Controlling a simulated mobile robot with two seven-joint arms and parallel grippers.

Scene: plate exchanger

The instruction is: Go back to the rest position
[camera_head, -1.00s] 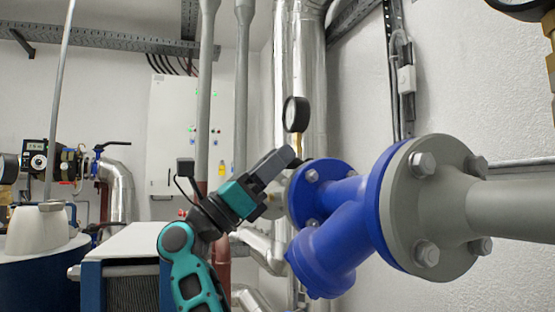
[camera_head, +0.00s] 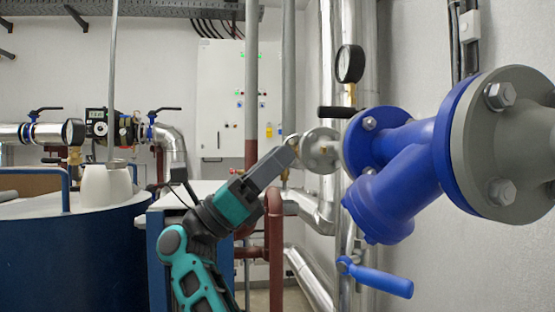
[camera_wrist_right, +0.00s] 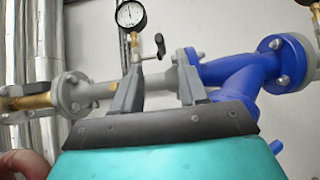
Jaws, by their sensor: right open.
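My right gripper (camera_head: 290,146) is teal and grey and reaches up from the bottom middle of the head view. Its tip shows in front of a grey flange (camera_head: 320,150) left of the blue Y-shaped fitting (camera_head: 405,175). In the right wrist view its two fingers (camera_wrist_right: 160,85) stand apart with nothing held between them. A grey pipe (camera_wrist_right: 160,80) and a pressure gauge (camera_wrist_right: 131,15) show behind the fingers. My left gripper is not in view.
A large blue tank (camera_head: 75,255) stands at the left. A valve with a blue handle (camera_head: 382,280) is low, below the blue fitting. A red pipe (camera_head: 274,250) runs close beside my right arm. A pressure gauge (camera_head: 350,64) stands above the fitting. A white cabinet (camera_head: 225,100) is at the back.

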